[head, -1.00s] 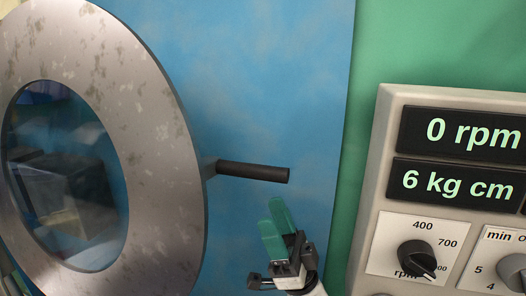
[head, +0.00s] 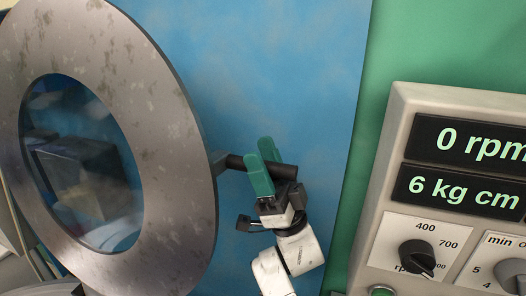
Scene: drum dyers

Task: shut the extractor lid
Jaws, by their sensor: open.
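The extractor lid (head: 165,130) is a round, spotted metal ring with a glass window (head: 85,170), at the left of the head view. It stands out at an angle to the blue panel. A dark bar handle (head: 234,162) sticks out from its right edge. My gripper (head: 262,163) has green fingers that point up and overlap the handle in the picture. The fingers hide part of the handle, and its end shows to their right. The gripper is open; I cannot tell whether it touches the handle.
A blue panel (head: 300,60) fills the space behind the lid, with a green wall (head: 440,40) to its right. A beige control box (head: 400,140) at the right has displays reading 0 rpm and 6 kg cm, and dark knobs (head: 417,256).

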